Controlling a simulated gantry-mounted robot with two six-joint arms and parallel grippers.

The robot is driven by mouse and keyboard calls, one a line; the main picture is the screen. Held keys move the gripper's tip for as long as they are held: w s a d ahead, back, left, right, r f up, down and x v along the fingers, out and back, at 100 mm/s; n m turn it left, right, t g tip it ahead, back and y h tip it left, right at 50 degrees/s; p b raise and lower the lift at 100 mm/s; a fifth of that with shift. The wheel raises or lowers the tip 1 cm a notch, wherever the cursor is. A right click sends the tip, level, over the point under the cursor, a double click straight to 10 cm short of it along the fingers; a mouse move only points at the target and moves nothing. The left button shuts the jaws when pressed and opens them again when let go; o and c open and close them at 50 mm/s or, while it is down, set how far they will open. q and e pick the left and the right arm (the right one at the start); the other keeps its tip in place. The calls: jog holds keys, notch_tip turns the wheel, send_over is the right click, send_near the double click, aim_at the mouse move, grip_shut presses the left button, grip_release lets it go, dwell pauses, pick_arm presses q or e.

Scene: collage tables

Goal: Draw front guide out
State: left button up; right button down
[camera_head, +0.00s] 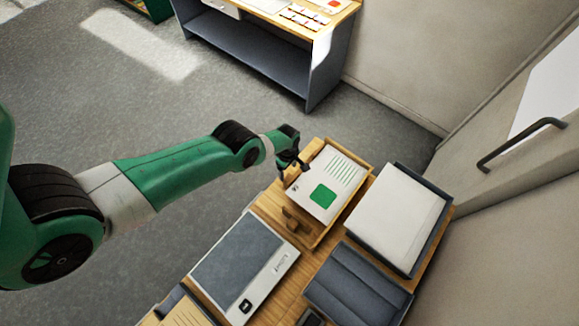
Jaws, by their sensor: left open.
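A white guide (322,203) with a green square and green lines lies in a shallow wooden tray (364,168) on the wooden table. Other guides under or behind it cannot be made out. My left gripper (291,170) is at the tray's upper left edge, beside the guide's left edge. It is open, with its dark fingers close to the guide; whether they touch it is unclear. My right gripper is not in view.
A grey-topped device (238,262) lies left of the tray. A dark tray of white paper (398,215) stands to the right, and a dark folder (356,285) lies below. Another desk (262,48) stands behind, across open floor.

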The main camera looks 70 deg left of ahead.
aim_at(288, 181)
pick_arm(q)
notch_tip(288, 181, down, 11)
jog(key=b, duration=1)
jog(key=shift+f, duration=0.1)
grip_shut()
dwell(0.6)
